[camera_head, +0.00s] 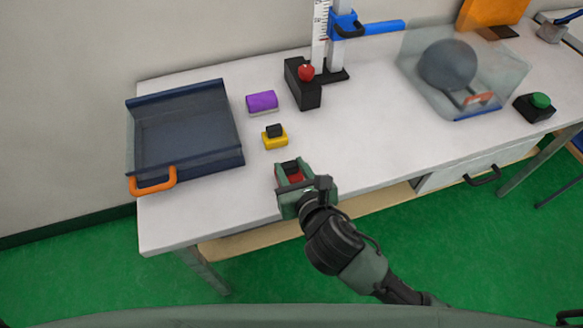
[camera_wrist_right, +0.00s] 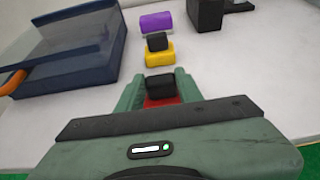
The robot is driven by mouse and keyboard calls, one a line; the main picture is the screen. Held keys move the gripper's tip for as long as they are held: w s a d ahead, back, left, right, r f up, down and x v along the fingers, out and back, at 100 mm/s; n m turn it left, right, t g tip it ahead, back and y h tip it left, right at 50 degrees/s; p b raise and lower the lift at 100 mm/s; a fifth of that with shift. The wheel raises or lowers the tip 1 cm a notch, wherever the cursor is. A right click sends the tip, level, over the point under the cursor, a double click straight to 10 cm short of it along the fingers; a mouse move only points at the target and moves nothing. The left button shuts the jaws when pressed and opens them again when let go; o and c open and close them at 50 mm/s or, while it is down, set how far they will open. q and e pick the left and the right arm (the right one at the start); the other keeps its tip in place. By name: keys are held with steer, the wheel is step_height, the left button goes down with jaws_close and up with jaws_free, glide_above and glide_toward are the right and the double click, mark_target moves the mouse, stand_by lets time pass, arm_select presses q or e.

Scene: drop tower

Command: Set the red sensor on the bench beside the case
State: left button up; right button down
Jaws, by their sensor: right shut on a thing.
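The red sensor (camera_head: 294,174) with a black top is between the jaws of my right gripper (camera_head: 292,178), which is shut on it near the bench's front edge. In the right wrist view the sensor's black top (camera_wrist_right: 161,84) and a strip of its red body (camera_wrist_right: 162,102) show between the green fingers (camera_wrist_right: 160,92). Whether it touches the bench is hard to tell. The dark blue case (camera_head: 243,158) with an orange handle lies to the left on the white bench (camera_head: 205,212). My left gripper is not in view.
A yellow sensor (camera_head: 275,141) and a purple block (camera_head: 262,102) stand just beyond my right gripper. Behind are a black box with a red knob (camera_head: 304,92) and a blue-and-white stand (camera_head: 336,45). A clear bin with a grey ball (camera_head: 447,65) and a green button (camera_head: 540,101) are right.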

steer(key=c, duration=0.9)
jaws_free()
steer(key=shift+f, duration=0.1)
steer(key=shift+r+p+v, duration=0.2)
steer(key=shift+p+v, duration=3.35)
steer(key=shift+v, duration=2.55)
steer(key=shift+w, duration=0.1)
